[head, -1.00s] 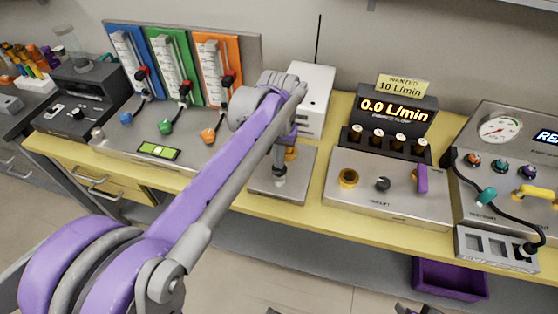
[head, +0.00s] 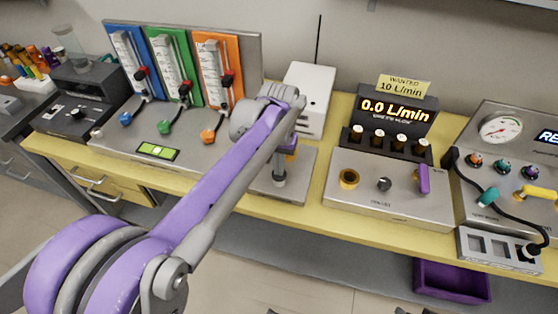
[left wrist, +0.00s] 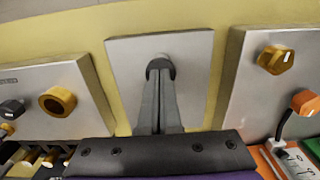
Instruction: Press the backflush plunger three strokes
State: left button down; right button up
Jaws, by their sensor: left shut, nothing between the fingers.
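The backflush plunger's grey plate (head: 300,185) lies on the yellow bench, below and in front of a white box. My left gripper (head: 279,178) is over this plate, pointing down, with its fingers shut and nothing between them. In the left wrist view, the shut fingers (left wrist: 159,75) end at a dark round piece (left wrist: 160,66) on the plate (left wrist: 195,60). I take that piece for the plunger; the fingers hide most of it, and I cannot tell whether they touch it or how far down it is. My right gripper cannot be made out.
The white box (head: 307,95) with a thin antenna stands behind the plate. Left is a panel (head: 120,158) with blue, green and orange flow meters. Right are a panel (head: 390,202) with knobs and a display (head: 396,110) reading 0.0 L/min. A purple bin (head: 452,282) is below.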

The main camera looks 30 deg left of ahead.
pick_arm(q)
jog(key=shift+r+p, duration=0.35)
jog(key=shift+p, duration=0.1)
notch_tip(320, 180, up, 5)
jog(key=p, duration=0.3)
notch_tip(320, 180, up, 8)
jog(key=shift+r, duration=0.15)
pick_arm(e)
notch_tip(320, 180, up, 4)
jog(key=shift+r, duration=0.2)
pick_arm(q)
jog(key=r+p, duration=0.1)
jog(key=p, duration=0.2)
jog(key=r+p, duration=0.1)
jog(key=p, duration=0.2)
jog(key=shift+w+r, duration=0.2)
jog(key=shift+w, duration=0.15)
pick_arm(e)
jog(key=w+r, duration=0.3)
jog(key=r, duration=0.4)
jog(key=shift+r+t, duration=0.15)
jog(key=shift+t, duration=0.15)
